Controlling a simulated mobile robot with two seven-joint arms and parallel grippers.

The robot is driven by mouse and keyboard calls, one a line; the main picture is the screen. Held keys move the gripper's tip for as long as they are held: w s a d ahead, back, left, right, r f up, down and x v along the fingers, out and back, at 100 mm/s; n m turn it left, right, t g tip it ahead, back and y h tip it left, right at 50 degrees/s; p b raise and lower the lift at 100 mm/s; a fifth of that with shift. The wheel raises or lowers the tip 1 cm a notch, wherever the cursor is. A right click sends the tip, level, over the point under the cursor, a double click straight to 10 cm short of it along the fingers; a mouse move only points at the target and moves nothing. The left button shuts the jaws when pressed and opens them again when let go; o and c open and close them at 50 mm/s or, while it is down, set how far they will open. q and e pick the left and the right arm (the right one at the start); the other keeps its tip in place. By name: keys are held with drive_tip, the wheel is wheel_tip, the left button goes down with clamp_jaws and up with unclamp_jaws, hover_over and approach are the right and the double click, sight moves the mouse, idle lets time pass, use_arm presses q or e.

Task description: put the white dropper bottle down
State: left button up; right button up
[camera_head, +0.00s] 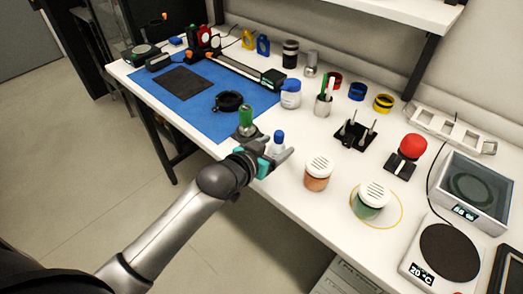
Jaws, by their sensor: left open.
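The white dropper bottle (277,150) has a blue cap and stands upright near the front edge of the white bench. My left gripper (279,158) reaches in from the lower left and is open, its fingers low around or beside the bottle. The fingers hide the bottle's lower part, so I cannot tell whether they touch it. My right gripper is not in view.
A green-topped item (246,117) stands close behind my left gripper, by the blue mat (205,112). An orange jar (318,174) and a green jar (370,200) with white lids stand to the right. A black rack (355,134) is farther back.

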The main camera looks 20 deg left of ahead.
use_arm(q)
drive_tip(key=p+v, duration=0.1)
drive_tip(key=v, duration=0.6)
